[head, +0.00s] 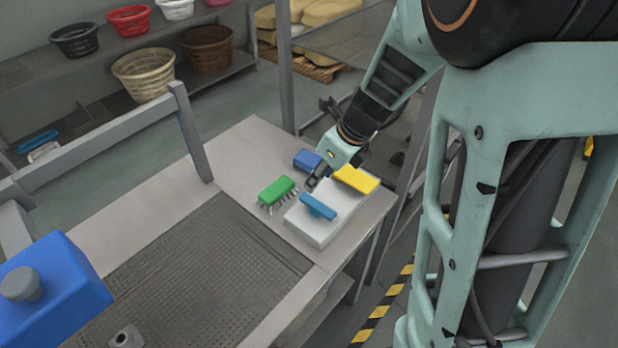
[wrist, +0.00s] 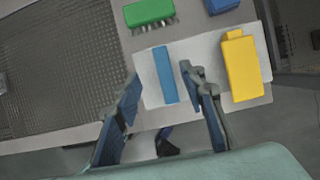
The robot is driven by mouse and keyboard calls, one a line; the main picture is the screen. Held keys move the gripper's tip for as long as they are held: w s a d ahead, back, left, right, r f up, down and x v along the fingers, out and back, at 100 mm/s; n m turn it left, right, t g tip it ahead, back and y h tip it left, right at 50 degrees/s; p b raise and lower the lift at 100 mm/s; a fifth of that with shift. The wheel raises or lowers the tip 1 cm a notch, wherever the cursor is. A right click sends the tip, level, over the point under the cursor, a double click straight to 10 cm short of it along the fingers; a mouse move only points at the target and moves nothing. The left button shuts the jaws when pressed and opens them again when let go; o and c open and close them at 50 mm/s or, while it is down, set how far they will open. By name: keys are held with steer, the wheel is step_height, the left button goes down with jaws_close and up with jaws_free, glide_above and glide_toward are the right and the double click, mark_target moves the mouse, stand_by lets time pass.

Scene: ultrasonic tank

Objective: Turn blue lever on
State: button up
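The blue lever (head: 318,207) is a flat blue bar on top of a white box (head: 322,234) near the table's right end. In the wrist view the blue lever (wrist: 165,74) stands nearly upright in the picture on the pale box top (wrist: 207,62). In the wrist view my gripper (wrist: 160,73) is open, with a finger on each side of the lever in the picture and gaps on both sides. Its height above the lever is hard to judge.
A yellow block (head: 355,179) sits on the box, close to the right finger in the wrist view. A green brush (head: 277,191) and a blue block (head: 307,160) lie beside the box. A perforated grey panel (head: 200,270) and a large blue box (head: 50,290) are leftward.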

mark_target(306, 197)
steer(key=b+x, duration=0.2)
steer(key=x, duration=0.8)
steer(key=shift+d, duration=0.2)
jaws_close()
